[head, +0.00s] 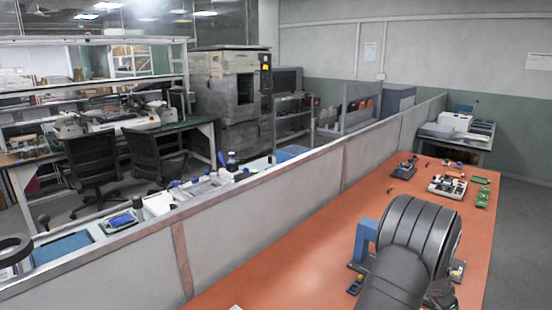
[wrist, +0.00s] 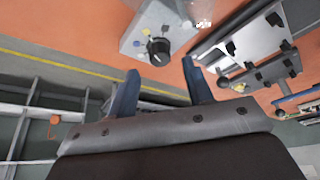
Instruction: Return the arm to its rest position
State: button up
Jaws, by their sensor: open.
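My gripper (wrist: 160,65) shows in the wrist view with its two dark blue fingers spread apart and nothing between them. Beyond the fingertips is a light grey panel (wrist: 137,38) with a black knob (wrist: 158,47) on it. The knob appears close to the tips, but I cannot tell how far apart they are. In the head view my arm's thick dark links stand over the orange table (head: 285,268) at the lower right. My gripper cannot be made out in that view.
A white tray of parts (head: 447,187), green boards (head: 482,196) and a small dark device (head: 405,168) lie farther back. A blue bracket (head: 364,240) stands beside my arm. A low partition (head: 225,222) runs along the table's left. The table's middle left is clear.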

jog(key=v, duration=1.4)
jog(key=x, duration=1.7)
jog(key=shift+d+f, duration=0.1)
jog(key=shift+f, duration=0.25)
jog(key=shift+r+n+t, duration=0.25)
jog(key=shift+n+t, duration=0.05)
jog(key=shift+n, duration=0.4)
jog(key=shift+s+n+t, duration=0.1)
jog(key=shift+n+t, duration=0.6)
jog(key=shift+n, duration=1.1)
jog(key=shift+s+n+t+y, duration=0.1)
jog(key=shift+n+t+y, duration=0.55)
jog(key=shift+n, duration=1.25)
jog(key=shift+v, duration=1.35)
jog(key=shift+d, duration=0.1)
jog(key=shift+o, duration=0.2)
